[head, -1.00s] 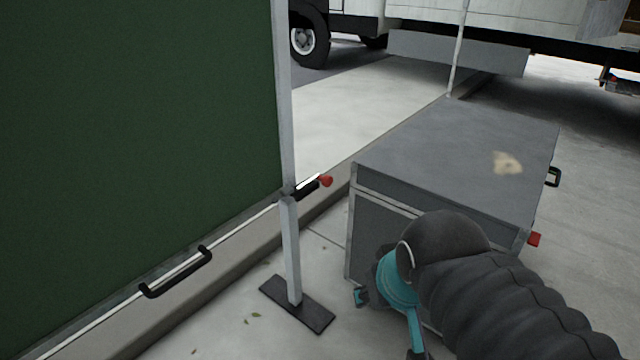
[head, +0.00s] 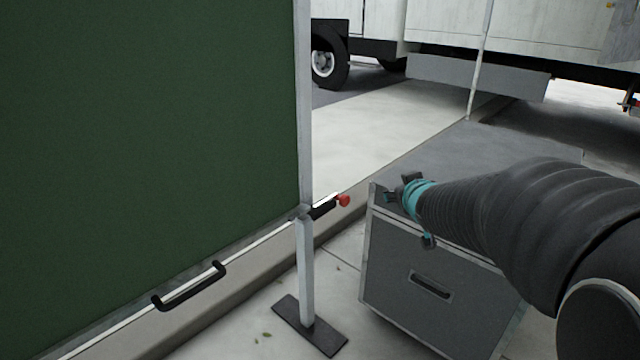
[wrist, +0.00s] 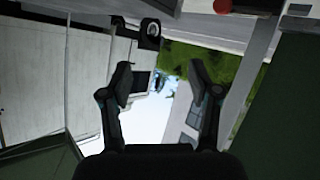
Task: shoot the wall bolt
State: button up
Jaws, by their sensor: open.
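The bolt (head: 323,209) is a dark bar with a red knob (head: 344,200) on the post (head: 305,250) at the right edge of the green wall panel (head: 150,120). In the wrist view the red knob (wrist: 222,6) shows at the top edge, cut off by the frame. My gripper (head: 390,190) is to the right of the knob in the head view, apart from it, over the near edge of the grey case. In the wrist view my gripper (wrist: 168,82) has its two fingers spread with nothing between them.
A grey case (head: 440,285) with a recessed handle stands to the right of the post, below my arm. The post's flat foot (head: 310,327) rests on the pavement. A black handle (head: 190,288) is low on the panel. A white truck (head: 440,25) stands behind.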

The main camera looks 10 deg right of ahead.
jog(key=w+f+n+t+y, duration=0.1)
jog(key=w+f+n+y, duration=0.15)
jog(key=w, duration=0.25)
jog(key=n+y+b, duration=0.1)
jog(key=n+y, duration=0.3)
jog(key=y, duration=0.7)
send_near(347, 202)
jog(key=shift+m+g, duration=0.25)
jog(key=shift+g, duration=0.05)
jog(key=x, duration=1)
jog(key=shift+w+a+r, duration=0.15)
jog(key=shift+w, duration=0.2)
grip_shut()
